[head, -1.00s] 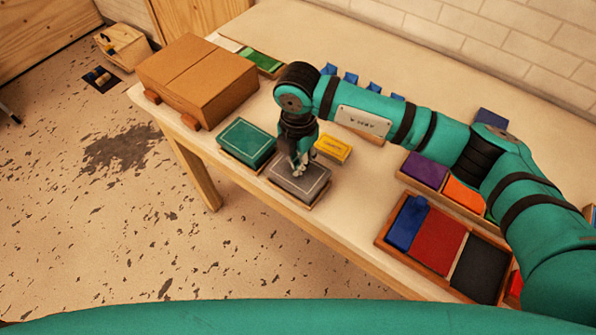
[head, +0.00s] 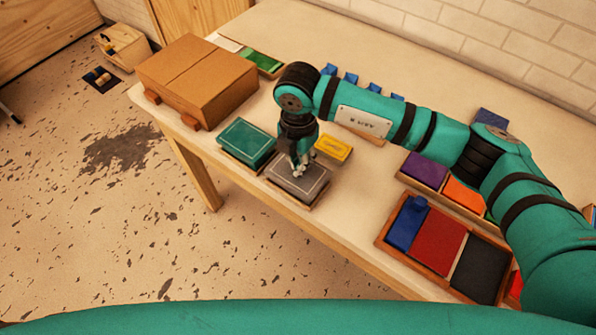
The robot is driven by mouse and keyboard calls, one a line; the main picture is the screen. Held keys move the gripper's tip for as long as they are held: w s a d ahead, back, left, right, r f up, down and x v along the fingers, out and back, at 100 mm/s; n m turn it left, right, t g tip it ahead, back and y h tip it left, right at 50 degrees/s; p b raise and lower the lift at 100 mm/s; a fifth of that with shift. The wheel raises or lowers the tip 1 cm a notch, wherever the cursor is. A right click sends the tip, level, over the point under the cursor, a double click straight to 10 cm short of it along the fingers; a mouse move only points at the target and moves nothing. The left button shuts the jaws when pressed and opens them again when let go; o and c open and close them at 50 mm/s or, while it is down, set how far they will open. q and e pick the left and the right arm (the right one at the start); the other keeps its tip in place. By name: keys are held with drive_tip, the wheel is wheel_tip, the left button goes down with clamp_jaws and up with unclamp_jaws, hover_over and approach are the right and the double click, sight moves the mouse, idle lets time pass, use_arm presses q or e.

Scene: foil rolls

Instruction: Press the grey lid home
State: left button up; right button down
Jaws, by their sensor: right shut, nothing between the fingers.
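The grey lid (head: 299,184) lies on a low box near the front edge of the table, with a thin pale line around its top. A narrow brown base edge shows under its front side. My right gripper (head: 300,168) points down at the back part of the lid, fingers shut and empty. Its tips appear to be at the lid's top; whether they touch it I cannot tell. My left gripper is not in view.
A green-lidded box (head: 247,140) stands close on the left, and a yellow box (head: 334,147) just behind on the right. A cardboard box (head: 198,77) is further left. A wooden tray (head: 414,264) with coloured blocks is at the right. Bare table (head: 350,212) lies between.

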drive_tip(key=shift+f+b, duration=0.75)
drive_tip(key=shift+f, duration=0.15)
drive_tip(key=shift+s+f, duration=0.15)
idle(1.0)
wheel_tip(320, 180, up, 2)
drive_tip(key=shift+r+p, duration=0.1)
drive_tip(key=shift+p, duration=0.55)
drive_tip(key=shift+r+p, duration=1.65)
drive_tip(key=shift+r, duration=1.45)
drive_tip(key=shift+f, duration=0.1)
